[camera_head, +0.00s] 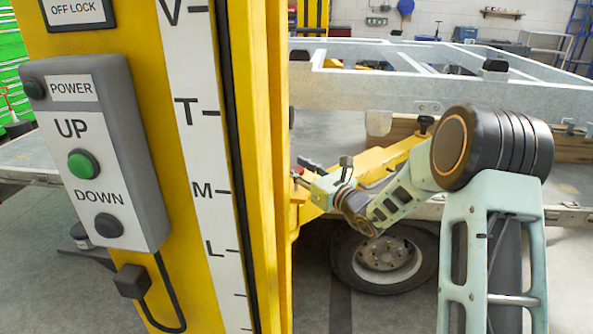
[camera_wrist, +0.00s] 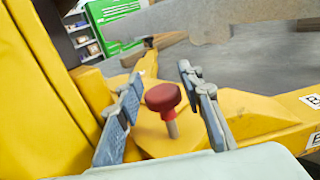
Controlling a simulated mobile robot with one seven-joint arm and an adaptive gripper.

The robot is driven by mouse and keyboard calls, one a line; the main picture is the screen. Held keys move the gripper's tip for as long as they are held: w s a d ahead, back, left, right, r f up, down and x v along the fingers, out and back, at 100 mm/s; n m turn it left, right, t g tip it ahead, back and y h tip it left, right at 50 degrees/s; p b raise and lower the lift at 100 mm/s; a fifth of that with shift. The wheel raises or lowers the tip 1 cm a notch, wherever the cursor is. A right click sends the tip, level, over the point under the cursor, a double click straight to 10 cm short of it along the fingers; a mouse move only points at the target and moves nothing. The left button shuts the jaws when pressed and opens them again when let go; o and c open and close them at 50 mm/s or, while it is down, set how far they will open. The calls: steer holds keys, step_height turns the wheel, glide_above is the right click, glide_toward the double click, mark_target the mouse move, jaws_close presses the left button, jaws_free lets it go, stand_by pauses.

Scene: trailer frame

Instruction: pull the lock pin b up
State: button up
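A lock pin with a round red knob and a short metal stem (camera_wrist: 163,97) stands upright on a yellow plate in the wrist view. A label reading B (camera_wrist: 312,101) shows on the yellow beam to the right. My gripper (camera_wrist: 161,74) is open, with one finger on each side of the red knob and a visible gap to both. In the head view my gripper (camera_head: 318,184) is beside the yellow column, and the column's edge hides part of the area around it.
The yellow column (camera_head: 262,160) with a control box (camera_head: 98,150) is close on the left. A wheel (camera_head: 385,262) is below my arm, and a grey trailer frame (camera_head: 365,85) is behind it.

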steer(key=shift+f, duration=0.15)
steer(key=shift+s+d, duration=0.1)
steer(key=shift+s, duration=0.05)
steer(key=v, duration=1.1)
steer(key=shift+s+d, duration=0.25)
